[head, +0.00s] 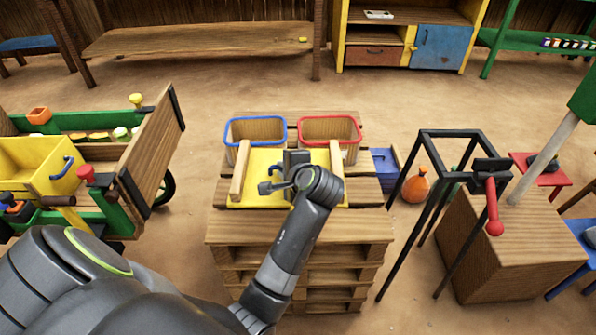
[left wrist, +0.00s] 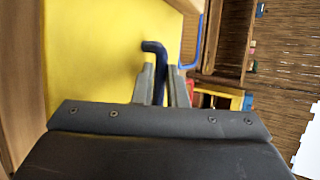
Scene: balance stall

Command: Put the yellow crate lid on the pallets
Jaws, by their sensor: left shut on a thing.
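The yellow crate lid (head: 262,163) is a flat yellow panel with a wooden batten along each side. It is over the top of the wooden pallets (head: 300,228), in front of two bins. I cannot tell whether it rests fully on the boards. My left gripper (head: 287,181) is over the lid's middle and hides part of it. In the left wrist view, the gripper (left wrist: 162,86) is shut on the lid's dark blue handle (left wrist: 154,48), with the yellow panel (left wrist: 95,50) behind it. My right gripper is not in view.
A blue-rimmed bin (head: 256,119) and a red-rimmed bin (head: 331,120) stand at the back of the pallets. A green and yellow cart (head: 118,170) is at left. A black frame (head: 409,190) with a red lever (head: 493,210) stands at right.

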